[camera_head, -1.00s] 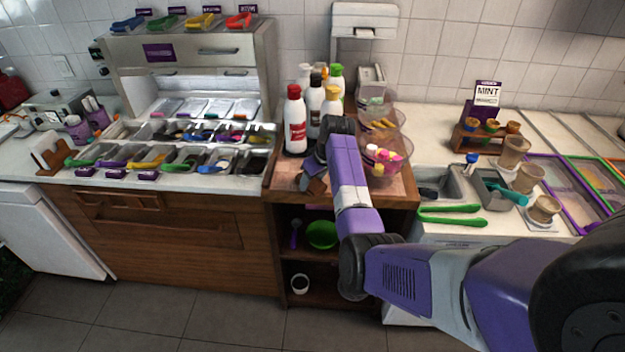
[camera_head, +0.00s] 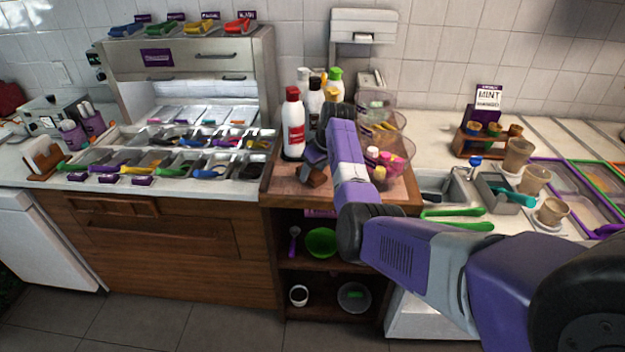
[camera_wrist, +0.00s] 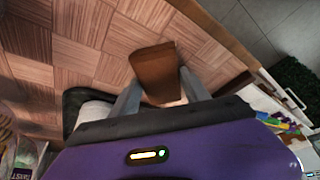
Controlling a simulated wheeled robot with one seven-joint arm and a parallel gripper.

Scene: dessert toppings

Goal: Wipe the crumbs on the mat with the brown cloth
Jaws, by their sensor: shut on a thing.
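The brown cloth (camera_wrist: 155,70) is between the two grey fingers of my gripper (camera_wrist: 160,92), and the fingers are shut on it. In the head view the cloth (camera_head: 317,177) shows as a small brown piece below my gripper (camera_head: 314,166). It is over the left part of the mat (camera_head: 290,176), a wood-patterned surface on the counter. The mat fills much of the wrist view (camera_wrist: 75,50). I cannot make out crumbs in either view. My arm hides part of the mat in the head view, and I cannot tell whether the cloth touches it.
Several sauce bottles (camera_head: 293,125) stand just behind my gripper. Clear bowls with toppings (camera_head: 388,160) stand to the right of my arm. A topping station with metal bins (camera_head: 170,160) is at the left. The mat's front left part is clear.

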